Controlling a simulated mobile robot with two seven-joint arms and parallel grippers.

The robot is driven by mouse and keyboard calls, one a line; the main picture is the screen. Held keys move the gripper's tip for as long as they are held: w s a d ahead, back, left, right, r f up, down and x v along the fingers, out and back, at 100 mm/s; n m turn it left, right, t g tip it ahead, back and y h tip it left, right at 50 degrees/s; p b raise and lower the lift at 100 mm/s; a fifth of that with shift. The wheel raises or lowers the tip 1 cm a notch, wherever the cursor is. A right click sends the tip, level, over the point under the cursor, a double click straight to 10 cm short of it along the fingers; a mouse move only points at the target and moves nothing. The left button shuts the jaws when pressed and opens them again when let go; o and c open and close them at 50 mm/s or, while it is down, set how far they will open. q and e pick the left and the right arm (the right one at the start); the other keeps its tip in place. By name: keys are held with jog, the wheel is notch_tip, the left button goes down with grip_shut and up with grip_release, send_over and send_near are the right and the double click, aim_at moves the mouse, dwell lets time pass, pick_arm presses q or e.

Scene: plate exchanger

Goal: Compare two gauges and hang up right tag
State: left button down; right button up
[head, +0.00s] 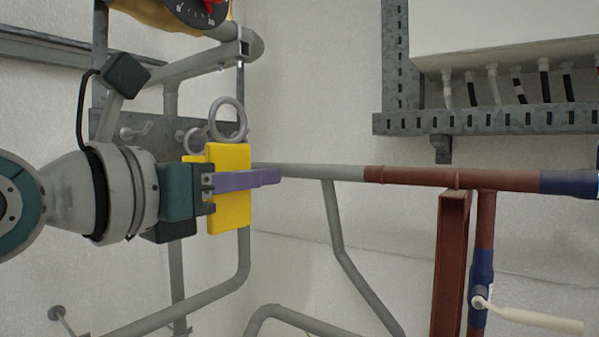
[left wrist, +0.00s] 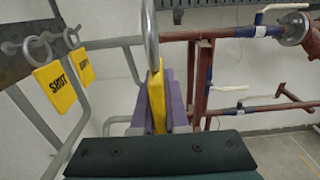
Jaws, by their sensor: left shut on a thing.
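My left gripper (head: 268,177) is shut on a yellow tag (head: 228,157) with a metal ring (head: 227,119) at its top. The tag is upright between the purple fingers. The left wrist view shows the held tag (left wrist: 157,100) edge-on, its wording not readable. There, two other yellow tags hang by rings from a grey rail at left: one reads SHUT (left wrist: 54,87), the other (left wrist: 82,67) has lettering too small to read. In the head view they are mostly hidden behind the held tag. One gauge (head: 197,10) with a red part is cut off at the top. My right gripper is out of view.
A grey plate with hooks (head: 135,130) is on the left, behind my gripper. Grey pipes (head: 340,230) run below and right. A red-brown pipe (head: 420,176) and a white-handled valve (head: 530,318) are at right. A white box (head: 500,35) hangs upper right.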

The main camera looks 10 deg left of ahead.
pick_arm(q)
jog(key=shift+a, duration=0.1)
jog(key=w+a+b, duration=0.3)
jog(key=a+b, duration=0.1)
jog(key=a, duration=0.4)
jog(key=w+a+b, duration=0.4)
jog(key=a+b, duration=0.1)
jog(key=a, duration=0.3)
jog(key=shift+a, duration=0.25)
dwell(3.8)
jog(key=shift+s+r, duration=0.1)
dwell(0.3)
jog(key=s+d+p, duration=0.3)
jog(key=d+p, duration=0.4)
jog(key=shift+d+r, duration=0.15)
jog(key=shift+d, duration=0.15)
dwell(0.7)
